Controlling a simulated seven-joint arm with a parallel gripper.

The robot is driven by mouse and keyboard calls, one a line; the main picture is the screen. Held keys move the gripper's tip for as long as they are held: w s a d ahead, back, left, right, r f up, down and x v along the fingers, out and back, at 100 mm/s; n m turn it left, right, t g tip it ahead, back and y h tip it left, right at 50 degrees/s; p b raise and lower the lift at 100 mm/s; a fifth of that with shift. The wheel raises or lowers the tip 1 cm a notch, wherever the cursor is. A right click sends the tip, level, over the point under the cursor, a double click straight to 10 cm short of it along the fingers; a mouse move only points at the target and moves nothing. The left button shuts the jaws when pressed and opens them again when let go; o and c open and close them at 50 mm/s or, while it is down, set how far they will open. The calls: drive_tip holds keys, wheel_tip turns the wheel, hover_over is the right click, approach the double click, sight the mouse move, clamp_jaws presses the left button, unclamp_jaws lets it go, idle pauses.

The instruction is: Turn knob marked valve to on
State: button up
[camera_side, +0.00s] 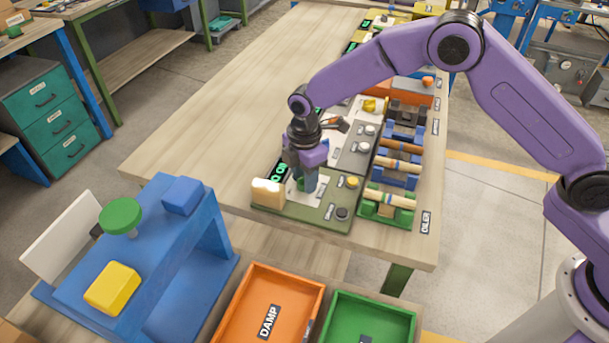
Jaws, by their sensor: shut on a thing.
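A green control panel (300,210) lies near the front corner of the wooden workbench. My gripper (305,182) points down over its middle and is shut on a small knob, which the fingers mostly hide. I cannot read a valve label or the knob's setting at this size. The panel also carries a black round knob (343,213), a yellow button (352,181), a cream block (268,191) and a dark display with green digits (281,170).
A grey panel (356,153) lies just behind, and racks with wooden rods (390,198) stand to the right. An orange tray (262,283), a green tray (368,320) and a blue stand (165,235) are in front. The bench's left side is clear.

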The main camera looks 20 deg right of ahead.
drive_tip(key=m, duration=0.8)
drive_tip(key=shift+m, duration=0.4)
drive_tip(key=m, duration=0.4)
drive_tip(key=shift+w, duration=0.1)
drive_tip(key=m, duration=0.4)
drive_tip(key=shift+d+m, duration=0.1)
drive_tip(key=shift+m, duration=0.2)
drive_tip(key=o, duration=1)
drive_tip(key=shift+o, duration=0.2)
